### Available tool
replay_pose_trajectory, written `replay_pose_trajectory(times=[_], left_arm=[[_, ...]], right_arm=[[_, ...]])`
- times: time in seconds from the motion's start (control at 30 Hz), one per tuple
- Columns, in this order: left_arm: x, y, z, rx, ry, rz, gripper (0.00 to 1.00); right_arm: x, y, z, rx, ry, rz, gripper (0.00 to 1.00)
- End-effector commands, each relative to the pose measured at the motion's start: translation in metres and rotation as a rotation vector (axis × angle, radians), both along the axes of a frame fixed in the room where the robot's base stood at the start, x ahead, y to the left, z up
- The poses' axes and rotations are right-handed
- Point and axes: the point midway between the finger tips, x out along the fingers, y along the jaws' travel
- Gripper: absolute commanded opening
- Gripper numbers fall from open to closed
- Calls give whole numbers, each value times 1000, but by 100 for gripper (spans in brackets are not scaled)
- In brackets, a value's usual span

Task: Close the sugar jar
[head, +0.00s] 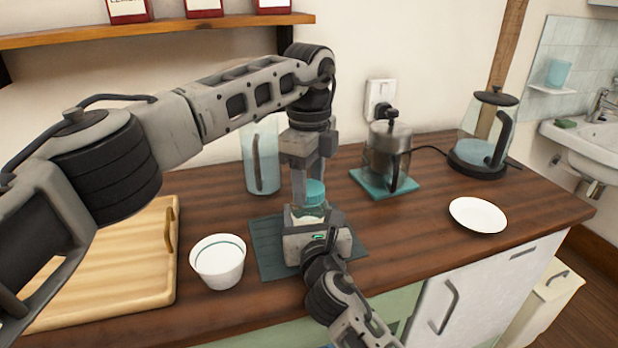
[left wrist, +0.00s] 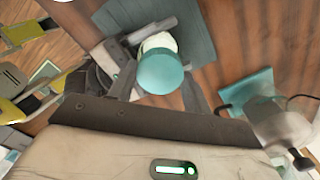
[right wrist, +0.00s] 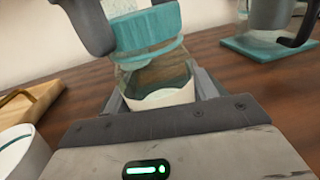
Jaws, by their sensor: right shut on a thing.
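The sugar jar (head: 307,214) is a small clear glass jar with pale contents, standing over the dark mat. Its teal lid (head: 314,193) is at the jar's mouth; whether it is fully seated I cannot tell. The lid also shows in the left wrist view (left wrist: 161,72) and the right wrist view (right wrist: 148,32). My right gripper (head: 316,232) is shut on the jar's glass body (right wrist: 155,78). My left gripper (head: 309,185) points down from above, its open fingers on either side of the lid. Their contact with the lid is unclear.
The dark mat (head: 267,252) lies under the jar. A white bowl (head: 218,262) and wooden board (head: 110,265) are left. A glass container (head: 260,160) stands behind. A French press (head: 388,152), kettle (head: 483,140) and white plate (head: 478,214) are right. Counter between mat and plate is clear.

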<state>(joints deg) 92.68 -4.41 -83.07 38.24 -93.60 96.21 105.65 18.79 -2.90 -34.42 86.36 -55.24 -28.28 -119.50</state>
Motion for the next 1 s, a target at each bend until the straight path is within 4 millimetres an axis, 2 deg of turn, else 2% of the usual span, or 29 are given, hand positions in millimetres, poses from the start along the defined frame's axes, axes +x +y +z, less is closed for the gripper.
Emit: replay_pose_trajectory(times=[0.23,0.37,1.0], left_arm=[[0,0,0,0,0,-14,21],[0,0,0,1,-1,-165,21],[0,0,0,3,-2,-1771,21]], right_arm=[[0,0,-2,-2,4,0,0],[0,0,-2,-2,4,0,0],[0,0,-2,-2,3,0,0]])
